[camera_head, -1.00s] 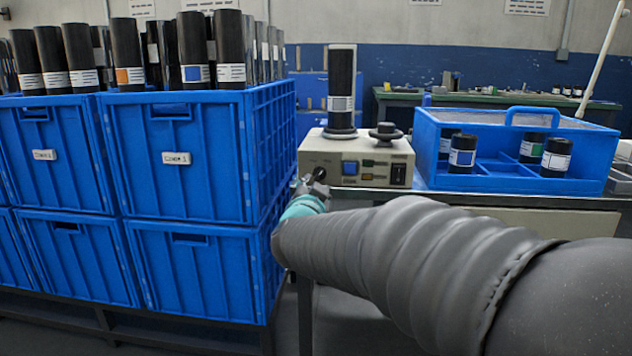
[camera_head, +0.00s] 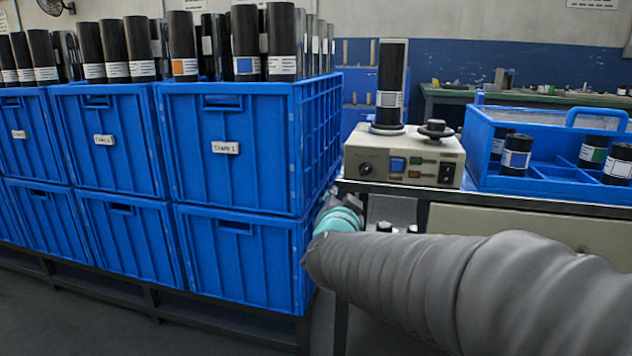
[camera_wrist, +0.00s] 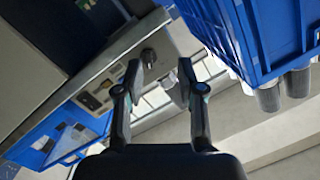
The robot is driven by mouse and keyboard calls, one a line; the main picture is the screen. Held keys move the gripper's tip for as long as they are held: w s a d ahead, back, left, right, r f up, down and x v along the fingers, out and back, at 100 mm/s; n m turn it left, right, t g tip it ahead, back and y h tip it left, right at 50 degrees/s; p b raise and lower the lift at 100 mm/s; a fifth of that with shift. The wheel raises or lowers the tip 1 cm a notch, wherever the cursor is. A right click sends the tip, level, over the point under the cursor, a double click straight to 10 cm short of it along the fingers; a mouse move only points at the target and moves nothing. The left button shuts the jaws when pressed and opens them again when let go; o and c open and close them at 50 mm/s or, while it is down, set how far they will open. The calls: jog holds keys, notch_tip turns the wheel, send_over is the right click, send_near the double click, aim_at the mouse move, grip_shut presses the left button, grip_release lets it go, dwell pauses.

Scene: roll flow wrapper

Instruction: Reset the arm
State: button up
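My arm, in a grey ribbed sleeve, reaches in from the right in the head view. Its teal wrist is beside the right side of the blue crate stack, below the machine's front. My gripper (camera_wrist: 160,85) shows in the wrist view with its two fingers apart and nothing between them. In the head view its fingers are mostly hidden by the wrist. The beige wrapper machine (camera_head: 405,160) stands on the table, with a black roll (camera_head: 391,85) upright on it. The machine's control panel also shows in the wrist view (camera_wrist: 115,75), beyond the left finger.
Blue crates (camera_head: 240,150) are stacked two high at left, the upper ones full of upright black rolls (camera_head: 281,42). They stand close to my wrist. A blue divided tray (camera_head: 545,185) with several short rolls is right of the machine. The table edge (camera_head: 520,202) lies above my arm.

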jog(key=s+a+f+n+g+y+p, duration=0.1)
jog(key=s+a+f+n+g+y, duration=0.55)
jog(key=s+a+f, duration=0.2)
jog(key=s+d+f+n+g+p, duration=0.3)
jog(key=s+d+g, duration=0.1)
jog(key=s, duration=0.6)
jog(key=s+d+r+h+p, duration=0.3)
jog(key=s+d+r+p, duration=0.2)
jog(key=s+d, duration=0.6)
jog(key=shift+r+m, duration=0.45)
jog(key=shift+r, duration=0.1)
jog(key=shift+s+g, duration=0.1)
jog(key=shift+g, duration=0.15)
